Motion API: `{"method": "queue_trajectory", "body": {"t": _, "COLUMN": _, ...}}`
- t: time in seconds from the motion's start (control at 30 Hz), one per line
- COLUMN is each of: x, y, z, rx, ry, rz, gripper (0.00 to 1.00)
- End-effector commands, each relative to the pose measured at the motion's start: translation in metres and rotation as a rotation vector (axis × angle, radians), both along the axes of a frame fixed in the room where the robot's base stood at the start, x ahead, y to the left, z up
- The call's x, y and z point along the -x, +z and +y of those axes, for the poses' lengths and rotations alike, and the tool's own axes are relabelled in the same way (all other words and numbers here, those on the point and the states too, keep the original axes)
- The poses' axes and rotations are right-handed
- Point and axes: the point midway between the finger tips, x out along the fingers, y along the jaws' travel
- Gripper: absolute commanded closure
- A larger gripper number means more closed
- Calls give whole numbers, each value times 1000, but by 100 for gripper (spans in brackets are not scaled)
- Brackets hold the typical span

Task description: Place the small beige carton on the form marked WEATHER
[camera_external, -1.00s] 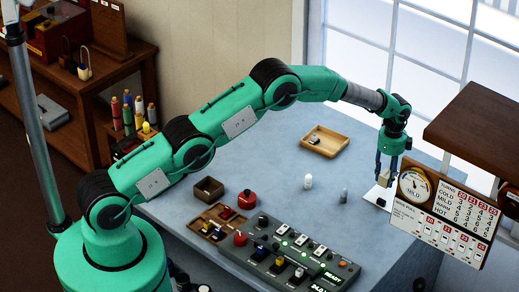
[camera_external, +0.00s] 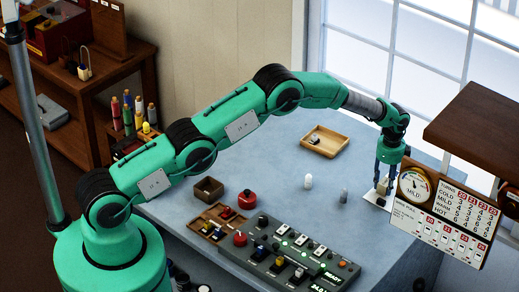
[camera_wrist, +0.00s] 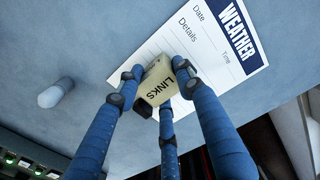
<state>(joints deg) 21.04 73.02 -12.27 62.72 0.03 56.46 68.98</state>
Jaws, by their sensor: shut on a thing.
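In the external view the gripper is low over the form (camera_external: 369,198) at the table's right side. The carton's underside is hidden, so I cannot tell whether it touches the form. A small dark thing (camera_wrist: 143,112) shows just beside the carton, partly hidden by the fingers.
A sign board with a dial (camera_external: 440,215) stands close right of my gripper, under a brown shelf (camera_external: 480,125). A pale capsule-shaped piece (camera_wrist: 56,93) stands left of the form. A control panel (camera_external: 290,255) and a wooden tray (camera_external: 340,150) are farther off.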

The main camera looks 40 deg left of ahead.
Motion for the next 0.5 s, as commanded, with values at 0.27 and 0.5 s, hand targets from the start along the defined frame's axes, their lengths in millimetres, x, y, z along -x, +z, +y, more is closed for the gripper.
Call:
{"method": "queue_trajectory", "body": {"t": 0.27, "x": 0, "y": -3, "z": 0, "rx": 0, "ry": 0, "rz": 0, "gripper": 45}}
{"method": "queue_trajectory", "body": {"t": 0.5, "x": 0, "y": -3, "z": 0, "rx": 0, "ry": 0, "rz": 0, "gripper": 45}}
